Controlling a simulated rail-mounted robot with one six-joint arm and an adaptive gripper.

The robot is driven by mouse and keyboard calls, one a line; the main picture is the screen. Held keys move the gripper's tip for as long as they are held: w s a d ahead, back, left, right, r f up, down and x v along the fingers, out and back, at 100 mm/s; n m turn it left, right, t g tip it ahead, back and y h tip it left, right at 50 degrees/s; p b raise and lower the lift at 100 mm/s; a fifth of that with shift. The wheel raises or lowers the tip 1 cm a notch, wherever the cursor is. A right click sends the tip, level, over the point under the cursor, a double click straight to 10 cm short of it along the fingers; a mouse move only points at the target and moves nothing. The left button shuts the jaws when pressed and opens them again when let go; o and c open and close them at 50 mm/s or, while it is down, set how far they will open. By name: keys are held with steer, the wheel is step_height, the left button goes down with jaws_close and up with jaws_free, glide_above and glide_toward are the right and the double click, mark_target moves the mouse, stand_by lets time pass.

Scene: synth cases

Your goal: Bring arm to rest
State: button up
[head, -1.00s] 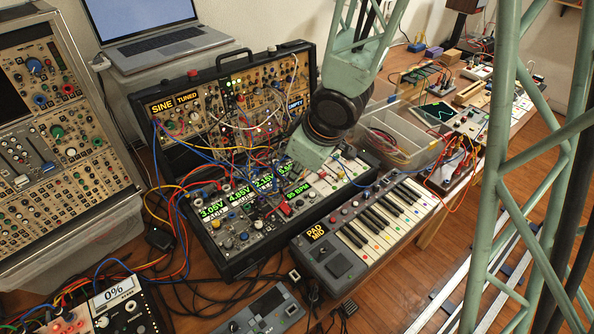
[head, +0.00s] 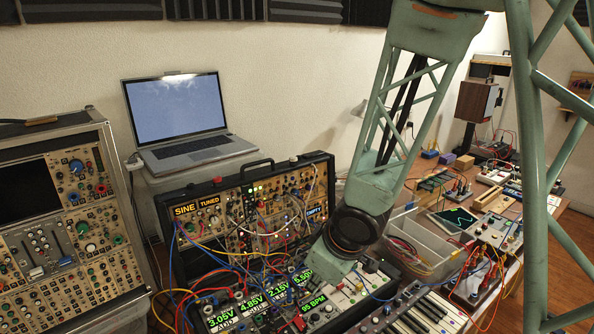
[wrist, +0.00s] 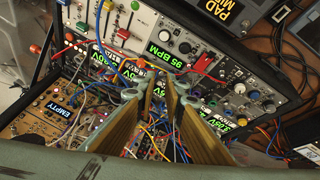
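My arm (head: 405,110), a green lattice link with a black round joint (head: 352,232), reaches down over the open modular synth case (head: 160,207) in the head view. Its wrist end sits above the case's lower panel, near the "95 BPM" display (head: 313,303). My gripper's fingers are hidden in the head view. In the wrist view my gripper (wrist: 160,84) has two brass-coloured fingers with a narrow gap between the tips. Nothing is held in the gap. Patch cables and module panels show below and between the fingers; I cannot tell whether the fingertips touch any cable.
Loose patch cables (head: 215,262) arch over the case. A keyboard (head: 425,312) lies in front right, and a clear bin (head: 425,258) stands right of the arm. An open laptop (head: 185,115) is behind the case; a tall module rack (head: 60,215) is at left. Open space lies above the case.

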steer(key=s+d+r+m+h, duration=0.25)
steer(key=s+d+r, duration=0.25)
steer(key=d+r, duration=0.35)
steer(key=s+d+r+m+h, duration=0.1)
steer(key=s+d+r+m, duration=0.35)
steer(key=d+r, duration=0.35)
steer(key=s+r+m, duration=0.2)
steer(key=s+r, duration=0.2)
steer(key=s, duration=0.7)
steer(key=s+a+r+m+y, duration=0.1)
steer(key=s+r, duration=0.4)
steer(key=s, duration=0.7)
steer(key=shift+r+m+g, duration=0.2)
steer(key=shift+m+g, duration=0.2)
steer(key=shift+m, duration=0.1)
steer(key=shift+d, duration=0.1)
